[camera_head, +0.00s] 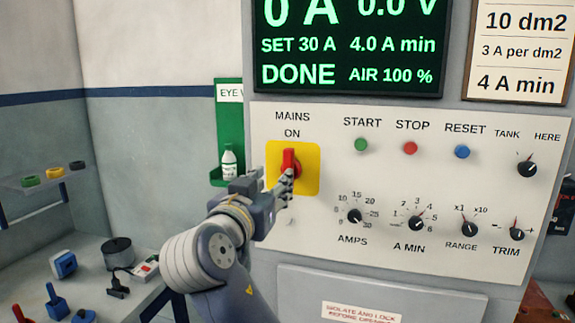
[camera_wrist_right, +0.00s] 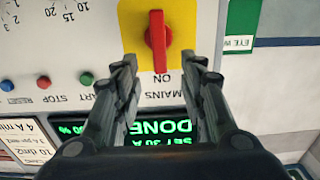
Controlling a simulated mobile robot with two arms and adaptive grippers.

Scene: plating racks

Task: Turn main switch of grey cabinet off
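The main switch is a red handle (camera_head: 290,160) on a yellow plate (camera_head: 309,177), on the light panel of the grey cabinet (camera_head: 262,60). The handle stands upright, towards the word ON under MAINS. My right gripper (camera_head: 286,184) is in front of the plate and hides its lower left part and whatever is printed just below. In the right wrist view, my right gripper (camera_wrist_right: 159,62) is open, with one finger on each side of the end of the red handle (camera_wrist_right: 157,40). I see a gap on both sides; whether the fingertips reach its depth I cannot tell. My left gripper is out of view.
Start (camera_head: 361,144), stop (camera_head: 410,148) and reset (camera_head: 462,151) buttons and several black knobs sit right of the switch. The display (camera_head: 345,45) above reads DONE, 0 A. A green eye-wash holder (camera_head: 229,125) is on the left wall. A bench with tools stands lower left.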

